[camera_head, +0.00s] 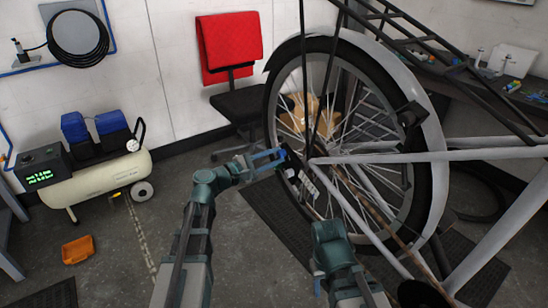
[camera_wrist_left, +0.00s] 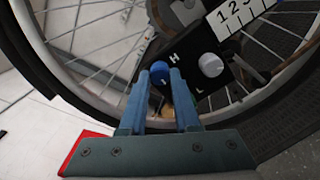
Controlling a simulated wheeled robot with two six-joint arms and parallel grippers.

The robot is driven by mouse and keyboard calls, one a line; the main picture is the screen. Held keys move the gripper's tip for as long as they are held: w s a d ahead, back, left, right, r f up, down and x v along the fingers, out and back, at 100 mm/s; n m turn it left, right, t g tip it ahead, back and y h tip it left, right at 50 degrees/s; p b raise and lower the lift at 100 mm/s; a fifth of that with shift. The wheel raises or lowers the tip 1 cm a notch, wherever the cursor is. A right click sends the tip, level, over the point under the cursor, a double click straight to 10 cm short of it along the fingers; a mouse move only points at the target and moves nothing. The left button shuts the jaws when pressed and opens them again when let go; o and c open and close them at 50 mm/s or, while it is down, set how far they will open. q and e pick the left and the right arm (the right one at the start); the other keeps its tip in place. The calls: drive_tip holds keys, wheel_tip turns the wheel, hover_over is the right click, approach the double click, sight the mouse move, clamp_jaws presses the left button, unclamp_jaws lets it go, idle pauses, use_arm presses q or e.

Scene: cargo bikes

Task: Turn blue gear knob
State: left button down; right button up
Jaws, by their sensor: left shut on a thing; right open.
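The blue gear knob (camera_wrist_left: 159,68) sits on a black control box (camera_wrist_left: 200,65) beside the bike wheel, in the left wrist view. The letters H and L are marked on the box. My left gripper (camera_wrist_left: 160,76) is shut on the knob, one finger on each side; its fingers also show in the head view (camera_head: 279,156), reaching to the wheel's hub area. In the head view the knob is too small and covered to make out. My right gripper (camera_head: 318,284) is low in front of the wheel, mostly hidden behind its own wrist, and clear of the knob.
A white knob (camera_wrist_left: 209,61) and a white number strip (camera_wrist_left: 238,18) are close to the blue knob. The spoked wheel (camera_head: 352,215) and grey frame tubes (camera_head: 450,155) crowd the right side. A black chair (camera_head: 238,103) stands behind. Open floor lies at left.

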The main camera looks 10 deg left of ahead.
use_arm(q)
drive_tip(key=m, duration=0.5)
drive_tip(key=shift+m, duration=0.4)
idle(0.4)
drive_tip(key=c, duration=0.6)
unclamp_jaws()
drive_tip(key=shift+a, duration=0.1)
drive_tip(key=v, duration=1.3)
drive_tip(key=shift+s+a, duration=0.2)
drive_tip(key=shift+s, duration=0.1)
drive_tip(key=shift+a, duration=0.1)
